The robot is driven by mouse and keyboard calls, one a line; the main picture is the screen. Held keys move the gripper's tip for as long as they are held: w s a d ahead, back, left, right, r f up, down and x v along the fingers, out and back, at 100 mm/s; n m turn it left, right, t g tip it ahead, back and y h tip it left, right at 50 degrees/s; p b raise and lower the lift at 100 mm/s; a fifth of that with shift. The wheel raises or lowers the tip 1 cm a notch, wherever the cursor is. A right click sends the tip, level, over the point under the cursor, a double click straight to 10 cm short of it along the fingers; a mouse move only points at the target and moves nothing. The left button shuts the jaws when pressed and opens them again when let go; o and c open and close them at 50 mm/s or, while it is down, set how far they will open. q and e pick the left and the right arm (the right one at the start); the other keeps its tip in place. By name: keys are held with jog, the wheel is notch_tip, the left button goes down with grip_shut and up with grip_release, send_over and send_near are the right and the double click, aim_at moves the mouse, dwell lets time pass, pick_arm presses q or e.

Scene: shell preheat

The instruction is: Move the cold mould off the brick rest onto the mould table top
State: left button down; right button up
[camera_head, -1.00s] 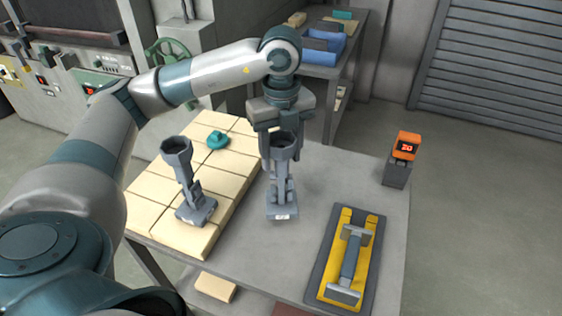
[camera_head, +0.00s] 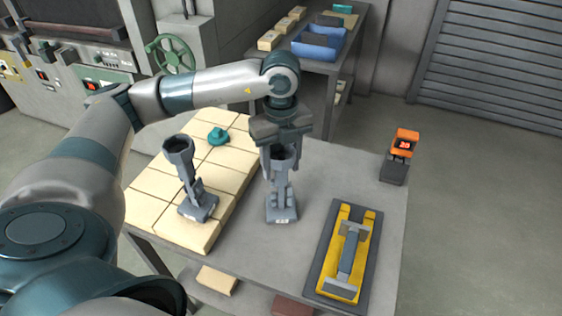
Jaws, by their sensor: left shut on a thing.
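A grey mould (camera_head: 281,190) with a round cup on top and a flat base with a small white label stands upright over the bare grey mould table top (camera_head: 335,180), right of the bricks. My left gripper (camera_head: 281,160) is shut on its upper part from above and hides part of the cup. I cannot tell whether its base touches the table. A similar grey mould (camera_head: 196,204) stands on the pale brick rest (camera_head: 190,232) at the left. My right gripper is not in view.
A teal knob-like piece (camera_head: 218,136) lies on the bricks. A yellow and grey tray (camera_head: 325,275) holding a grey handled tool (camera_head: 349,255) lies at front right. An orange display unit (camera_head: 403,146) stands at the table's right edge. Table is clear around the held mould.

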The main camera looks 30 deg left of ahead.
pick_arm(q)
jog(key=shift+f, duration=0.1)
jog(key=c, duration=0.8)
grip_release()
jog(key=shift+c, duration=0.2)
